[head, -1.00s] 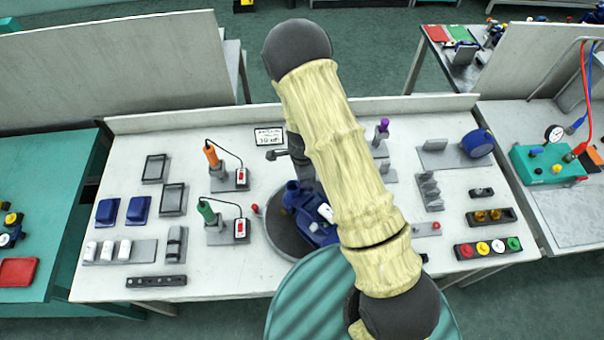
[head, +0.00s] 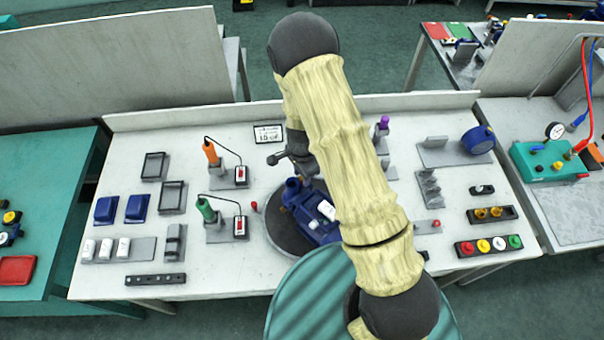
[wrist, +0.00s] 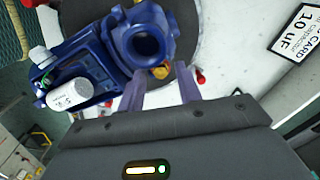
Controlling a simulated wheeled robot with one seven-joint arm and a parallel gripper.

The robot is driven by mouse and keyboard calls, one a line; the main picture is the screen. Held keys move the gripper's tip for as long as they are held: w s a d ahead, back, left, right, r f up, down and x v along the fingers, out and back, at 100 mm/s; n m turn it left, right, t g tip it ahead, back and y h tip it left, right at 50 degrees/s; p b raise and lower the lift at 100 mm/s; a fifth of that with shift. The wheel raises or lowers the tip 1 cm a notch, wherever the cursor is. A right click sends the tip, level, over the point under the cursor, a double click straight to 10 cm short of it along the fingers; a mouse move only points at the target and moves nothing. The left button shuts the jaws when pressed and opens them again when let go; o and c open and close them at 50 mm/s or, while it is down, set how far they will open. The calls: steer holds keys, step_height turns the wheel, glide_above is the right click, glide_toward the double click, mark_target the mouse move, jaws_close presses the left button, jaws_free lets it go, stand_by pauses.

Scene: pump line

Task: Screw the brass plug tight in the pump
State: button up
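The blue pump (head: 312,222) sits on a dark round plate, partly behind my arm. In the wrist view the pump (wrist: 100,55) shows its round open port and a white cylinder on its side. A small brass-coloured piece, probably the brass plug (wrist: 160,72), shows at the pump's lower right edge, just beyond my fingertips; I cannot tell how far it is seated. My gripper (wrist: 161,82) is open, its two fingers apart with a visible gap on each side of the brass piece. In the head view my arm hides most of the gripper.
A dark tray with brass pieces (head: 488,213) and a tray of coloured caps (head: 488,245) lie at the right. Orange (head: 211,153) and green-handled tools (head: 206,211) stand left of the pump. A labelled card (head: 268,134) lies behind. Small red pieces lie near the plate.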

steer(key=n, duration=0.3)
steer(key=shift+b, duration=0.35)
steer(key=shift+n, duration=0.3)
steer(key=shift+n, duration=0.9)
steer(key=shift+n+b, duration=0.3)
steer(key=shift+n, duration=0.5)
steer(key=n, duration=0.3)
steer(key=shift+b, duration=0.3)
